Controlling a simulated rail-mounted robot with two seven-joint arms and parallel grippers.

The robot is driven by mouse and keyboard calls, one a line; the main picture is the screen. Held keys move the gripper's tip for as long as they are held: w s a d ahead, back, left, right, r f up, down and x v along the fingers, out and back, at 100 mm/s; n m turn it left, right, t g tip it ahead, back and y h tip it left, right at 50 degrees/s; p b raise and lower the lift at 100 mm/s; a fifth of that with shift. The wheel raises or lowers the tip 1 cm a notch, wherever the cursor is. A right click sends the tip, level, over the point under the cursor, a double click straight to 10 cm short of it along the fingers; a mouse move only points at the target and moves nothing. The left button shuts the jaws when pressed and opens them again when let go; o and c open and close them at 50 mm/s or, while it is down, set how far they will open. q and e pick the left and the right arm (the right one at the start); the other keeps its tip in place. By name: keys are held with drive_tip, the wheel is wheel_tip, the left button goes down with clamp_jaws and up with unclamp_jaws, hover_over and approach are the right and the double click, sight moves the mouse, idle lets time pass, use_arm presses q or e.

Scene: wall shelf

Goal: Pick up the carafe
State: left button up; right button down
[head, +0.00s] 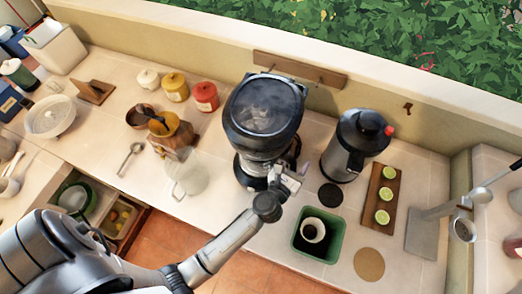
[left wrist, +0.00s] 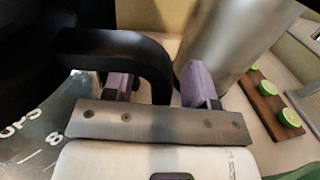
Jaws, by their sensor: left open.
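The carafe, glass with printed cup marks, shows at the lower left of the left wrist view (left wrist: 45,125). Its black handle (left wrist: 115,45) curves over to the right and down between my fingers. In the head view the carafe sits in the black coffee maker (head: 262,115), mostly hidden under its top. My left gripper (head: 288,172) is at the right front of the coffee maker. In the left wrist view its purple-padded fingers (left wrist: 157,88) are open, one on each side of the handle. Whether they touch it I cannot tell. My right gripper is not in view.
A steel thermal jug (head: 345,150) stands close to the right of the gripper. A board with lime halves (head: 380,190) lies beyond it. A green bin (head: 300,245) with a cup is in front. A clear glass pitcher (head: 187,178) and several jars stand to the left.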

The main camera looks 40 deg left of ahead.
use_arm(q)
drive_tip(key=shift+c, duration=0.5)
clamp_jaws()
drive_tip(key=shift+r, duration=0.1)
idle(0.7)
drive_tip(key=shift+r, duration=0.1)
